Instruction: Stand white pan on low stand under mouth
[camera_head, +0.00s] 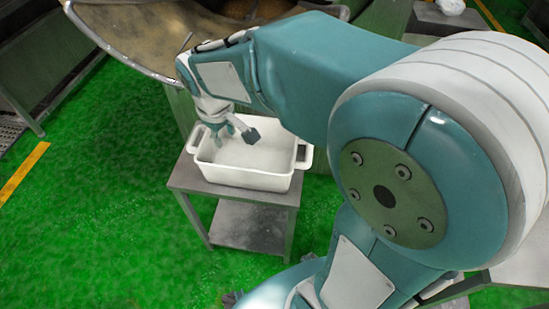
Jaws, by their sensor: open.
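The white pan (245,179) is a rectangular tub with a handle at each end. It stands upright on the low stand (184,174), a grey metal table with a lower shelf. Pale material lies in the pan. My gripper (234,140) is open, with its fingers over the pan's left back part; whether they touch the pan I cannot tell. The drum mouth (125,58), a wide metal rim with brown material inside, is behind and above the pan. My arm hides part of the mouth and the area right of it.
The green floor (100,215) is free to the left and front of the stand. A yellow line (22,173) and grey metal equipment (45,70) are at the left. A pale surface (525,262) shows at the lower right. My arm covers much of the right side.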

